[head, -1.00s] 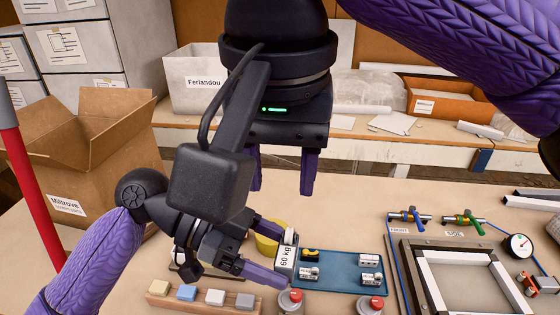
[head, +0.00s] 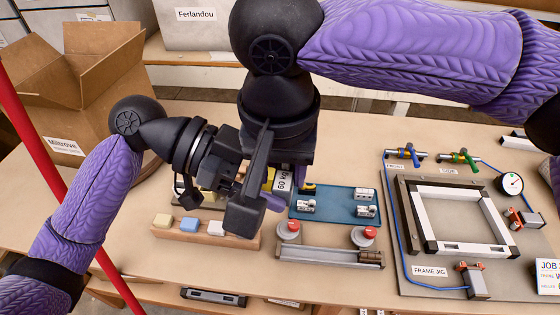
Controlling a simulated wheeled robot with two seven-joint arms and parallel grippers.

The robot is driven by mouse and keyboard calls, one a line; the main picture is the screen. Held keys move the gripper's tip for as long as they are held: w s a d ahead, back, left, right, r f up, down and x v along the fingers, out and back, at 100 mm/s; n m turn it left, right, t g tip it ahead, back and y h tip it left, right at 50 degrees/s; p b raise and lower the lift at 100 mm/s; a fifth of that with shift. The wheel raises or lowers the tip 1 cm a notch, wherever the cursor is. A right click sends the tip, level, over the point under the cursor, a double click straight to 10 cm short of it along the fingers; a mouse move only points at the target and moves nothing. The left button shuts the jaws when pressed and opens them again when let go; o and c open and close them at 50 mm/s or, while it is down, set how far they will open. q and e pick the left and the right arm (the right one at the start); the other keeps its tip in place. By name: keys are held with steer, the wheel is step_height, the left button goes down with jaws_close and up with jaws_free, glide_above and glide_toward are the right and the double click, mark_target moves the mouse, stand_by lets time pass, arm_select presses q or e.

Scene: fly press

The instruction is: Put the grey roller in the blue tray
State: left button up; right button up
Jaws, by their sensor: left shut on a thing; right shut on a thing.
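The blue tray (head: 335,207) lies on the bench and holds several small pale metal pieces and a yellow-and-black piece near its far left corner. A grey block with a "60 kg" label (head: 284,180) stands at the tray's left edge. My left gripper (head: 268,192) is shut on this block, its fingers partly covered. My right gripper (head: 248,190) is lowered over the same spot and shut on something. Its fingertips and what they hold are hidden behind my wrists. I cannot pick out the grey roller for certain; it may be in this hidden area.
Two red buttons (head: 289,229) (head: 364,236) stand in front of the tray, before a metal bar (head: 330,257). A wooden rack (head: 200,233) of coloured blocks is left. The frame jig (head: 455,222) is right. An open cardboard box (head: 82,95) stands back left.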

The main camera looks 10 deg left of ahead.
steer(key=shift+a, duration=0.15)
jaws_close()
arm_select(q)
steer(key=o, duration=1.2)
steer(key=shift+c, duration=0.2)
